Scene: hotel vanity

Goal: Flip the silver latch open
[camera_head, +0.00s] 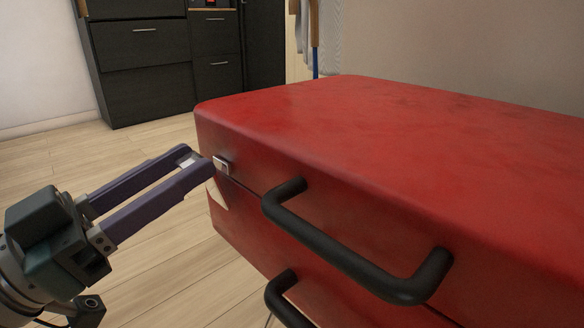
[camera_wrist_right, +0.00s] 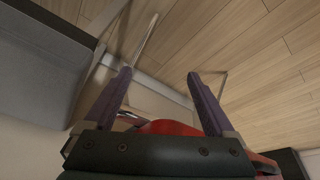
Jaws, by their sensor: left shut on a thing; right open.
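A large red suitcase (camera_head: 400,140) fills the right of the head view, its lid down. A small silver latch (camera_head: 221,164) sits at the seam of its front face, near the left corner. My left gripper (camera_head: 197,163) comes in from the left with its purple fingertips at the latch. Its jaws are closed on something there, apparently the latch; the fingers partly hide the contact. My right gripper (camera_wrist_right: 158,74) is open, with nothing between its fingertips in the right wrist view. A bit of red shows behind its palm.
A black handle (camera_head: 350,260) sticks out from the suitcase front, with a second black handle (camera_head: 282,300) below it. Dark drawer cabinets (camera_head: 145,60) stand at the back. The wooden floor (camera_head: 60,165) to the left is clear.

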